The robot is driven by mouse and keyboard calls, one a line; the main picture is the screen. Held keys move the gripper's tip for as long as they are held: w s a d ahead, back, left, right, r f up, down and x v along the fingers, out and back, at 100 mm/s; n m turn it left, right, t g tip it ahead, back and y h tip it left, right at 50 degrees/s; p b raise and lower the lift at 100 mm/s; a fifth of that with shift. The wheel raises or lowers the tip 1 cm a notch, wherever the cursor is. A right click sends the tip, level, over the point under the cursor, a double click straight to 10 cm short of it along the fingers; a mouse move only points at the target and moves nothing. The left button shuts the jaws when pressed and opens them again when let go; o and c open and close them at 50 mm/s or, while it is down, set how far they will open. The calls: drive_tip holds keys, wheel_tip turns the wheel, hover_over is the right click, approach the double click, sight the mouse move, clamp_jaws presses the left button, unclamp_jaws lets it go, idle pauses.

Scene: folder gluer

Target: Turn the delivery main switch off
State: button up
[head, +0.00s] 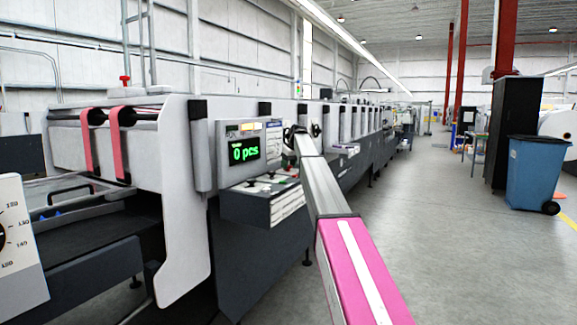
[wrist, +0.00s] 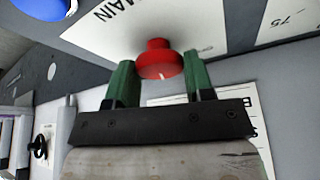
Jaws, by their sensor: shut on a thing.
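The delivery main switch is a red rotary knob (wrist: 157,62) on a white plate (wrist: 150,25) lettered "MAIN" in the wrist view. A small pale mark shows on the knob's near rim. Small lettering beside the knob is too faint to read. My gripper (wrist: 157,70) has its two green fingers on either side of the knob, shut on it. In the head view my gripper (head: 301,131) is at the grey machine's side, beside the control panel, and the knob cannot be made out there.
In the wrist view a blue round button (wrist: 42,8) and a plate marked "75" (wrist: 290,20) are close by. In the head view a display (head: 244,150) reads "0 pcs". A blue bin (head: 537,172) stands at right. The aisle floor (head: 440,230) is clear.

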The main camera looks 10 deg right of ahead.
drive_tip(key=n+g, duration=0.1)
drive_tip(key=n, duration=0.2)
drive_tip(key=n+y, duration=0.1)
drive_tip(key=n, duration=0.2)
drive_tip(key=shift+w+d+g+y, duration=0.1)
drive_tip(key=shift+w+g+y, duration=0.1)
drive_tip(key=shift+g+y, duration=0.15)
drive_tip(key=n+g, duration=0.1)
drive_tip(key=n, duration=0.2)
drive_tip(key=n+g, duration=0.1)
drive_tip(key=n, duration=0.2)
drive_tip(key=shift+n+g, duration=0.25)
drive_tip(key=shift+n, duration=0.05)
drive_tip(key=o, duration=0.9)
drive_tip(key=shift+r, duration=0.1)
drive_tip(key=v, duration=1)
drive_tip(key=shift+w+d+r, duration=0.15)
drive_tip(key=shift+d+r, duration=0.05)
drive_tip(key=shift+r, duration=0.05)
